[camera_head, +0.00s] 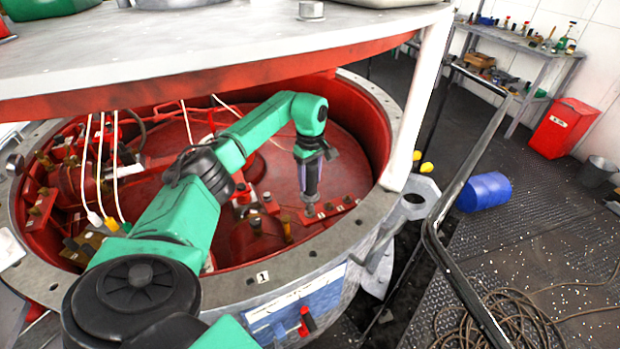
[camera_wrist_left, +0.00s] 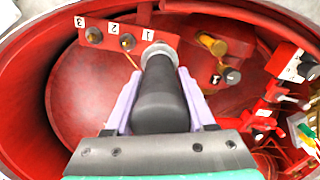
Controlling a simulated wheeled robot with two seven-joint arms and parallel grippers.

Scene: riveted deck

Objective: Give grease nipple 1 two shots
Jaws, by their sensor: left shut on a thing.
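My left gripper (camera_head: 311,170), with pale purple fingers, is shut on a dark cylindrical grease tool and points down inside the round red well. In the left wrist view the gripper (camera_wrist_left: 157,100) has the dark tool (camera_wrist_left: 160,95) between its fingers. The tool's grey ring-shaped end (camera_wrist_left: 160,50) is at the place beside label 1 (camera_wrist_left: 148,35) on the red bar (camera_wrist_left: 110,37). Grease nipple 1 itself is hidden by that end, and I cannot tell whether they touch. Nipple 2 (camera_wrist_left: 128,42) and nipple 3 (camera_wrist_left: 93,35) show on the same bar. My right gripper is not in view.
The well's grey rim (camera_head: 290,262) surrounds the arm. A grey-topped red platform (camera_head: 200,60) overhangs it. White cables (camera_head: 116,165) and brass fittings (camera_head: 287,228) stand inside at left and front. A black handrail (camera_head: 465,180), blue drum (camera_head: 485,191) and coiled hose (camera_head: 510,320) lie right.

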